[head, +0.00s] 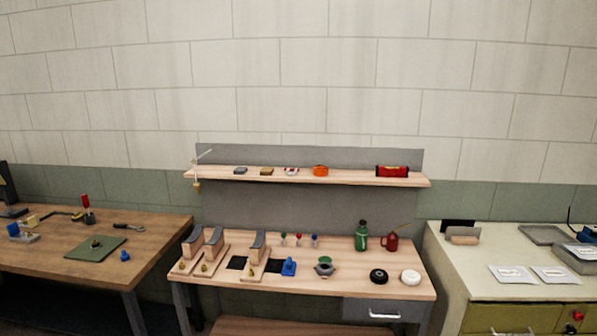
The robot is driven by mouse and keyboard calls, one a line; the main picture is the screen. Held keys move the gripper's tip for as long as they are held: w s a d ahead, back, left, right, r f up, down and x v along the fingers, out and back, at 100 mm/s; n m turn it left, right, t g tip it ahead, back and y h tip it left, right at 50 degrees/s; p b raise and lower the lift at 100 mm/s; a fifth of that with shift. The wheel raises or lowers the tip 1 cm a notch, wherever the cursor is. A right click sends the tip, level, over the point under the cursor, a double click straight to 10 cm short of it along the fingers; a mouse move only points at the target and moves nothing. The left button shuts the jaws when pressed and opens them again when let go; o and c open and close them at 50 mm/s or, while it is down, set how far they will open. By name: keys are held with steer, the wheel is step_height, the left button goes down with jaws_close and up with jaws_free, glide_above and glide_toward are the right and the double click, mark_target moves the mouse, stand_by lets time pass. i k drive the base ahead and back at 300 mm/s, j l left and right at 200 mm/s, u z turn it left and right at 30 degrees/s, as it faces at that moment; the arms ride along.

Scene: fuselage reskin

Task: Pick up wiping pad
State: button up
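I cannot tell for certain which thing is the wiping pad. A white round item (410,277) lies near the right front of the middle bench (345,258). A black round item (378,276) with a pale centre lies just left of it, apart from it. A small grey block (240,170) and a small tan block (267,171) sit on the shelf (350,180) above the bench. My gripper is not in view.
Wooden stands (192,250) crowd the bench's left side. A green bottle (361,236) and a red can (391,242) stand at the back right. A left table (60,225) and a right cabinet (465,255) flank the bench.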

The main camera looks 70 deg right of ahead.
mark_target(289, 267)
steer(key=z, duration=1.85)
